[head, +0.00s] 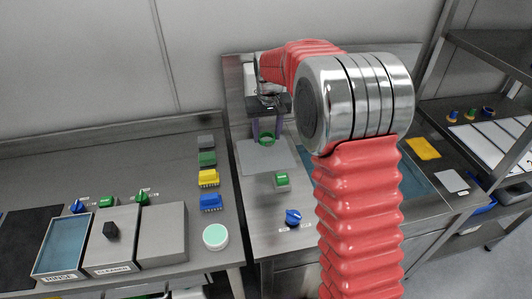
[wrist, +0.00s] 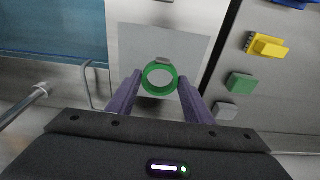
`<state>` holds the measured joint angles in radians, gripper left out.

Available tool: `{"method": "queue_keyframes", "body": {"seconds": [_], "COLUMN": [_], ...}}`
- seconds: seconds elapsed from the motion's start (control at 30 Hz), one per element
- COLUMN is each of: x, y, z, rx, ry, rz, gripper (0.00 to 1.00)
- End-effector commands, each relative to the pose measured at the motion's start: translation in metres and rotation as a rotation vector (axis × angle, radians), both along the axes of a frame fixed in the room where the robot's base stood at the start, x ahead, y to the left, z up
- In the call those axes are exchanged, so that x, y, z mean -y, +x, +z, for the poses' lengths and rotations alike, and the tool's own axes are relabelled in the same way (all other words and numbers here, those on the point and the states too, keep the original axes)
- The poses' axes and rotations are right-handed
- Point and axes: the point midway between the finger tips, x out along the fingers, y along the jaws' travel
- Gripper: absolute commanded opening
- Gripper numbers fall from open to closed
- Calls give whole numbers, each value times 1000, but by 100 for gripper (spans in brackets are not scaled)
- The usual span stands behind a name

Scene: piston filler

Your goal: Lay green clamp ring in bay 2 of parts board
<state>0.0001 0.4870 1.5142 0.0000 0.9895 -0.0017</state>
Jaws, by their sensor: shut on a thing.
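The green clamp ring (wrist: 146,84) is between the purple fingers of my gripper (wrist: 159,85) in the wrist view, its opening facing the camera. The ring also shows in the head view (head: 267,139), below my gripper (head: 266,126), over or on a pale grey mat; the gap between ring and mat is hard to tell. My gripper is shut on the ring. A white panelled board (head: 497,146) on the right-hand shelf looks like the parts board; its bay numbers are unreadable and its right side is cut off.
The grey mat (head: 260,160) lies on the steel bench. A green block (head: 282,181) and blue knob (head: 293,217) are nearer. My arm hides part of the blue basin (head: 418,184).

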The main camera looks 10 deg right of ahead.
Motion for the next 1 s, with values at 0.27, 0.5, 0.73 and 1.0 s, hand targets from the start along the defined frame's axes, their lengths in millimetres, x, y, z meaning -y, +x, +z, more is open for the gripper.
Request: {"method": "queue_keyframes", "body": {"seconds": [0.27, 0.5, 0.73, 1.0], "x": [1, 1, 1, 2], "y": [-1, 0, -1, -1], "z": [-33, -34, -49, -82], "rx": [-2, -1, -4, -3], "ry": [0, 0, 0, 0], "rz": [-1, -1, -2, -2], "gripper": [23, 23, 23, 23]}}
